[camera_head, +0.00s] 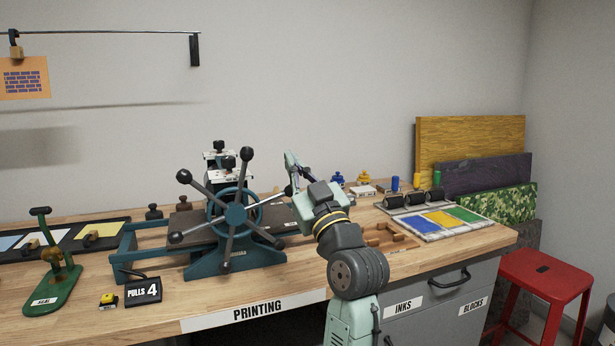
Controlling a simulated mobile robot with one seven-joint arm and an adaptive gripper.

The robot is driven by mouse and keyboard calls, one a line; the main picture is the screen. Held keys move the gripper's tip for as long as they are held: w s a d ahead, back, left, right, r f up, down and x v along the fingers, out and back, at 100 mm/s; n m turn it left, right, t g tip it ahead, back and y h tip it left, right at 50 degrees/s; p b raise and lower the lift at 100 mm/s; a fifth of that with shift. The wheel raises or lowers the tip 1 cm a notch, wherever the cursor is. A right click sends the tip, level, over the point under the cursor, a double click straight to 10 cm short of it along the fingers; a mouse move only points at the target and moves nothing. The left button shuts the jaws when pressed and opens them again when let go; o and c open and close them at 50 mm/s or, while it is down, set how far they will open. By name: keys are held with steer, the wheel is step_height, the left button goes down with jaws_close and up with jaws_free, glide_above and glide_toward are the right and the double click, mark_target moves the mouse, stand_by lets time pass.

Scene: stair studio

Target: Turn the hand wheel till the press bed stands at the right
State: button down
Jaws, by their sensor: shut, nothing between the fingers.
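The hand wheel (235,214) is a teal ring with several steel spokes ending in black knobs, on the front of the teal press (235,258). The dark, flat press bed (187,229) shows behind the wheel on the press frame. It is partly hidden by the wheel, so its exact place along the rails is hard to tell. The rails (130,240) stick out to the left of the wheel. My gripper (292,160) is shut and empty, just right of the wheel, close to the right-hand spoke's knob. I cannot tell whether they touch.
A "PULLS 4" counter (143,291), a yellow button (108,300) and a green seal press (53,272) stand at the front left. Ink slabs (440,220) and rollers lie at the right. A red stool (545,275) stands beside the bench. The wall above the press is clear.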

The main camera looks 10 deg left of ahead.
steer(key=shift+w+f, duration=0.25)
steer(key=shift+f, duration=0.35)
steer(key=shift+w+f, duration=0.25)
steer(key=shift+f, duration=0.35)
steer(key=shift+w+f, duration=0.25)
steer(key=shift+f, duration=0.35)
